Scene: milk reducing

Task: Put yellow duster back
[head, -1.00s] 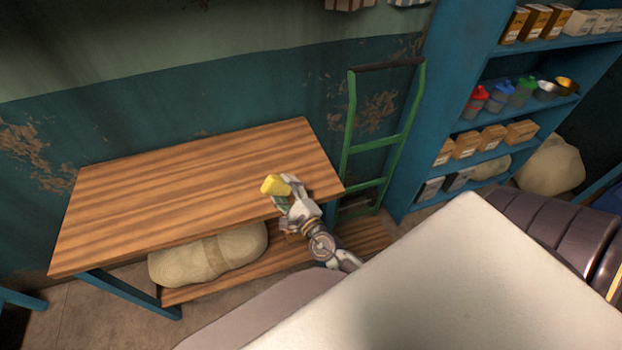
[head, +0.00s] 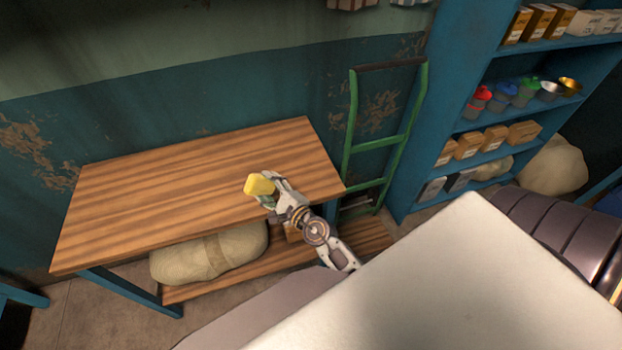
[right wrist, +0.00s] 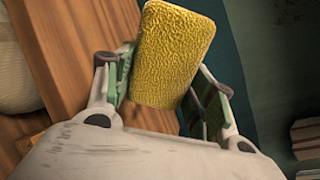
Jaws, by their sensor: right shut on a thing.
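The yellow duster (head: 259,185) is a small yellow block with a rough, textured face. My right gripper (head: 270,192) is shut on it and holds it over the right part of the wooden table (head: 150,195). In the right wrist view, the yellow duster (right wrist: 170,55) sits tilted between the two fingers of my right gripper (right wrist: 165,85), with the wood behind it. I cannot tell whether the duster touches the tabletop. My left gripper is not in view.
The tabletop is otherwise bare. A sack (head: 208,255) lies on the table's lower shelf (head: 215,286). A green hand truck (head: 350,140) leans against the wall right of the table. A blue shelf unit (head: 430,130) with boxes, cups and bowls stands further right.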

